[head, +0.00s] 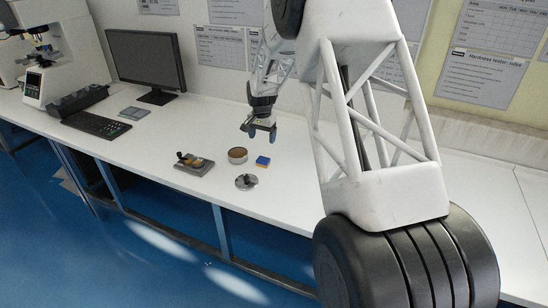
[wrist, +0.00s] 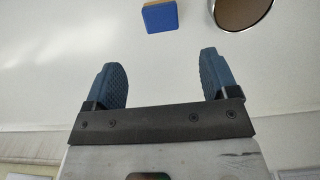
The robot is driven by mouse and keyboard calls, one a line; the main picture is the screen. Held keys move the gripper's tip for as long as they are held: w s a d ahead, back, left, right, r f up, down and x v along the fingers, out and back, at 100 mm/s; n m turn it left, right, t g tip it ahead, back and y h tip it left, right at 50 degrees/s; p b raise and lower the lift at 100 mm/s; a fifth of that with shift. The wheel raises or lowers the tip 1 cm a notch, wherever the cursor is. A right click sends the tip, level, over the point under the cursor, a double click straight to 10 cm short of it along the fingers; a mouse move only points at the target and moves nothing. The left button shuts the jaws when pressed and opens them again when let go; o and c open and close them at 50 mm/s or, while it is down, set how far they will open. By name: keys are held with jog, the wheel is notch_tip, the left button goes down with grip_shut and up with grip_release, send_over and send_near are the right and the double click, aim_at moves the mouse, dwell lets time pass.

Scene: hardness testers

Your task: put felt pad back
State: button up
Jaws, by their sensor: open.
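My gripper (head: 261,131) is open and empty, held above the white bench. Its two blue ridged fingers show apart in the wrist view (wrist: 162,75). A small blue block (head: 262,160) with a yellow-orange edge lies on the bench below the gripper; it also shows at the top of the wrist view (wrist: 160,17). A round metal-rimmed dish (head: 238,155) with a brown inside stands just left of the block. It is partly cut off in the wrist view (wrist: 240,10). I cannot tell for sure which of these is the felt pad.
A round silver lid-like disc with a dark knob (head: 246,182) lies near the bench's front edge. A grey tray with small items (head: 194,164) sits left of the dish. A monitor (head: 146,60), keyboard (head: 97,125) and microscope-like tester (head: 50,60) stand further left.

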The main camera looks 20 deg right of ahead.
jog(key=s+a+r+n+t, duration=0.15)
jog(key=s+a+r, duration=0.25)
jog(key=s+r, duration=0.75)
jog(key=s+a+r+n, duration=0.35)
jog(key=s+r, duration=0.45)
jog(key=s, duration=0.6)
jog(key=s+a+n, duration=0.2)
jog(key=s, duration=1.2)
jog(key=s+a+r+n+t, duration=0.1)
jog(key=s+a, duration=0.1)
jog(key=s, duration=1.2)
jog(key=shift+s+a+n, duration=0.2)
jog(key=shift+s+n, duration=0.15)
jog(key=shift+n, duration=0.05)
